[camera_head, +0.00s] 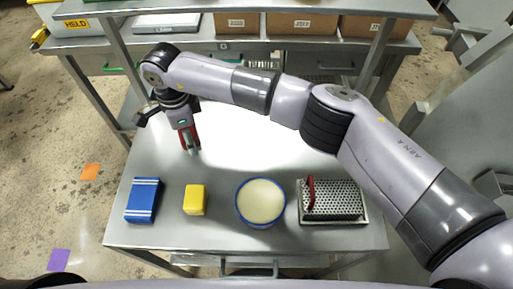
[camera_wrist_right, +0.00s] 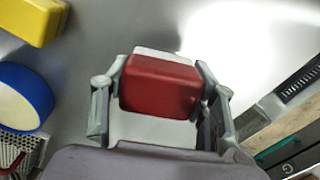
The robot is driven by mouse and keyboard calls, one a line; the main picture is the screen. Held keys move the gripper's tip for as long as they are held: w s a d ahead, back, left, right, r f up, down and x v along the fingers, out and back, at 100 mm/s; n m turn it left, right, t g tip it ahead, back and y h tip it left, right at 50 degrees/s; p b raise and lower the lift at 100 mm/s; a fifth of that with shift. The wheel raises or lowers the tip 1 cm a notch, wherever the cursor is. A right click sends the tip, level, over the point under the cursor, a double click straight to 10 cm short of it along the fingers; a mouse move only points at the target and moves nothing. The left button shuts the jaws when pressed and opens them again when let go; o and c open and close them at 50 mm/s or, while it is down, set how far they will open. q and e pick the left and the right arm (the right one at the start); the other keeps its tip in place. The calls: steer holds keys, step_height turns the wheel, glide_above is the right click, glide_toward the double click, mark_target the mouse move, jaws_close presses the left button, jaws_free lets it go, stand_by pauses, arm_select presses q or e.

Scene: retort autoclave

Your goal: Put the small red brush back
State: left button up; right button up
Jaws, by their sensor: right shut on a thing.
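The small red brush (camera_wrist_right: 160,88) is between the two fingers of my right gripper (camera_wrist_right: 160,105), with a whitish layer along its far side in the wrist view. In the head view the right gripper (camera_head: 189,146) points down over the back left of the steel table, with the brush's red (camera_head: 189,137) showing at its fingers. I cannot tell the exact gap between brush and table. My left gripper is not in view.
Along the table's front stand a blue striped box (camera_head: 143,201), a yellow block (camera_head: 195,200), a blue-rimmed round tub (camera_head: 260,202) and a perforated metal tray (camera_head: 340,203) with an upright red piece (camera_head: 311,192). A shelf (camera_head: 245,23) with cartons stands behind. The table's middle is clear.

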steer(key=shift+d+r, duration=0.1)
steer(key=p, duration=0.6)
glide_above(258, 152)
steer(key=a, duration=0.2)
steer(key=shift+s+d+r, duration=0.1)
steer(key=shift+d, duration=0.05)
steer(key=shift+d+p, duration=0.5)
steer(key=shift+d, duration=0.4)
step_height(258, 152, down, 4)
steer(key=shift+r+p, duration=0.25)
steer(key=shift+p, duration=0.55)
steer(key=shift+f+b, duration=0.3)
steer(key=o, duration=1.1)
steer(key=shift+o, duration=0.2)
